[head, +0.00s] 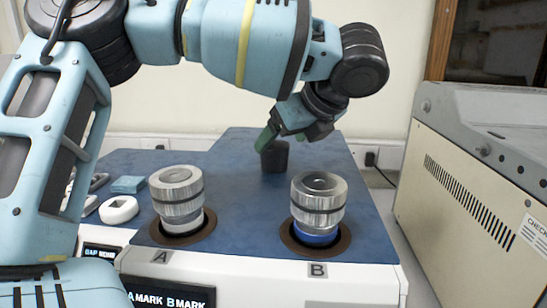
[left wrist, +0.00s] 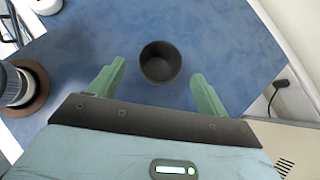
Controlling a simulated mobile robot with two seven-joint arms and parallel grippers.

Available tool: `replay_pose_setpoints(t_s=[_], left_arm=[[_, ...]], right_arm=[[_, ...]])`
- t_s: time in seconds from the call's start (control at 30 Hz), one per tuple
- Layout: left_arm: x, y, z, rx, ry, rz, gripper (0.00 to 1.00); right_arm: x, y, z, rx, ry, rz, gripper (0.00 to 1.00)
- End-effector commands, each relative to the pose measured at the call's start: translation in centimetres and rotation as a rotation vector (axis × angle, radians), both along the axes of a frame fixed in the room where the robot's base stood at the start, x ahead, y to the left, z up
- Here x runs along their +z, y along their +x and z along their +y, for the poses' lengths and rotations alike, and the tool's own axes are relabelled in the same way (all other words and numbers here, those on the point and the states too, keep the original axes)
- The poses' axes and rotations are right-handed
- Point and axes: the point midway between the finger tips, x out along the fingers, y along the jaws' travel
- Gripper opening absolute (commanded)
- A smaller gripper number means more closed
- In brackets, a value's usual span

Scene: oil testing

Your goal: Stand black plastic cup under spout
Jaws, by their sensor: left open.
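The black plastic cup (head: 274,160) stands upright on the blue top of the machine, toward the back. In the left wrist view the cup (left wrist: 160,64) looks empty, its open mouth facing the camera. My left gripper (head: 279,138) is over the cup, its green fingers pointing down toward it. In the left wrist view the left gripper (left wrist: 158,72) is open, with one finger on each side of the cup and gaps between; contact cannot be seen. My right gripper is not in view. I cannot make out a spout in either view.
Two metal cylinders stand in round recesses marked A (head: 177,198) and B (head: 318,207), in front of the cup. A white round-cornered item (head: 119,209) and a blue block (head: 128,184) lie at left. A beige cabinet (head: 480,190) stands at right. Blue surface around the cup is clear.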

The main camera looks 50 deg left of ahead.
Motion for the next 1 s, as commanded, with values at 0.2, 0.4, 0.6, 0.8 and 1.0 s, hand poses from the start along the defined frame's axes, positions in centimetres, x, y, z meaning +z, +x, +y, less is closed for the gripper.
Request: replay_pose_setpoints(t_s=[0.2, 0.4, 0.6, 0.8, 1.0], left_arm=[[-0.2, 0.0, 0.2, 0.0, 0.0, -0.001, 0.77], [-1.4, 0.1, 1.4, 0.001, -0.001, -0.001, 0.77], [-3.5, 0.4, 3.3, 0.002, -0.001, -0.002, 0.77], [-3.9, 0.5, 3.6, 0.001, 0.0, -0.002, 0.77], [-3.9, 0.5, 3.6, 0.001, 0.0, -0.002, 0.6]], right_arm=[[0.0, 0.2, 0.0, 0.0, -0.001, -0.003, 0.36], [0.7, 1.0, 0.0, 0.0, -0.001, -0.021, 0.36], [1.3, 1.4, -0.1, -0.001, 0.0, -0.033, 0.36], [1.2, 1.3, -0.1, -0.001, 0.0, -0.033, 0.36], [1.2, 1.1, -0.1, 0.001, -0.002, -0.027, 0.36]])
